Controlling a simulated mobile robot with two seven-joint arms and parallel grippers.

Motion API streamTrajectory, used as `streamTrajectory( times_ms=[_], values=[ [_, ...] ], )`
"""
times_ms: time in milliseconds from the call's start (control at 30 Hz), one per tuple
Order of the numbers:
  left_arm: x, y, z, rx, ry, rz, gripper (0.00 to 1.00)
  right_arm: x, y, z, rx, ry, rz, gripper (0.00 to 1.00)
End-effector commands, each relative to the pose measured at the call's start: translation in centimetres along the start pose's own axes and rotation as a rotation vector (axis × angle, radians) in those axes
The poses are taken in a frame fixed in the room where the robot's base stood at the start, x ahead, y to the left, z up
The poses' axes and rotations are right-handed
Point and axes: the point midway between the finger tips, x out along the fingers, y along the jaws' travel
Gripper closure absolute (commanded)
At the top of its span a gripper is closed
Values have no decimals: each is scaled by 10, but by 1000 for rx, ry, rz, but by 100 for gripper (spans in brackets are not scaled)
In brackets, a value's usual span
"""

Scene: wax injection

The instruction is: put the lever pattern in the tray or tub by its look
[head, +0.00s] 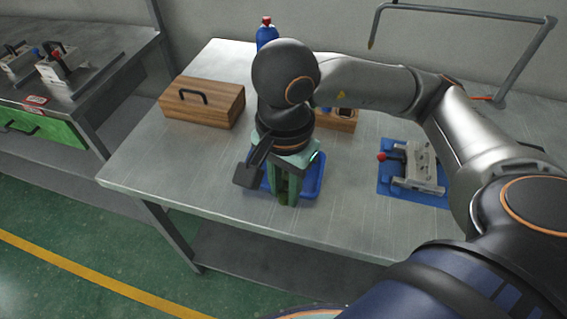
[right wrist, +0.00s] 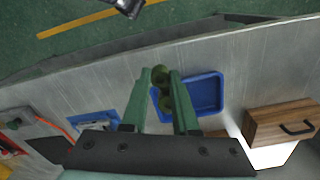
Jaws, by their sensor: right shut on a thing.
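My right gripper (head: 286,198) has green fingers and points down over the near side of a blue tray (head: 319,182) on the metal table. In the right wrist view, its fingers (right wrist: 165,88) are shut on the lever pattern (right wrist: 162,76), a dark green piece with rounded lobes. The blue tray (right wrist: 218,92) shows just right of the fingers there and looks empty in its visible part. In the head view the pattern is mostly hidden by the fingers. I cannot tell how high it is above the tray. My left gripper is not in view.
A wooden box with a black handle (head: 203,102) stands left of the tray. A blue bottle (head: 266,36) and a small wooden block (head: 345,121) are behind my arm. A metal clamp fixture (head: 420,170) sits on a blue mat at right. The table's front left is clear.

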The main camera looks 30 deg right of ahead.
Motion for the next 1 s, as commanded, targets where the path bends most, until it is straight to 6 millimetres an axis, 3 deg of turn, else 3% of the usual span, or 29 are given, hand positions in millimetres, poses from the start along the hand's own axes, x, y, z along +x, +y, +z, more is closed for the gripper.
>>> streamTrajectory(
  times_ms=[233,600,800,1000],
  values=[
    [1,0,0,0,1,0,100,4,-4,-6,105,1,-2,100],
    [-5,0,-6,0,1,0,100,45,-70,-60,104,1,3,100],
    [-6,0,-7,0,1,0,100,79,-92,-78,100,3,-1,100],
    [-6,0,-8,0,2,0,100,92,-101,-84,98,3,-4,100]
  ],
)
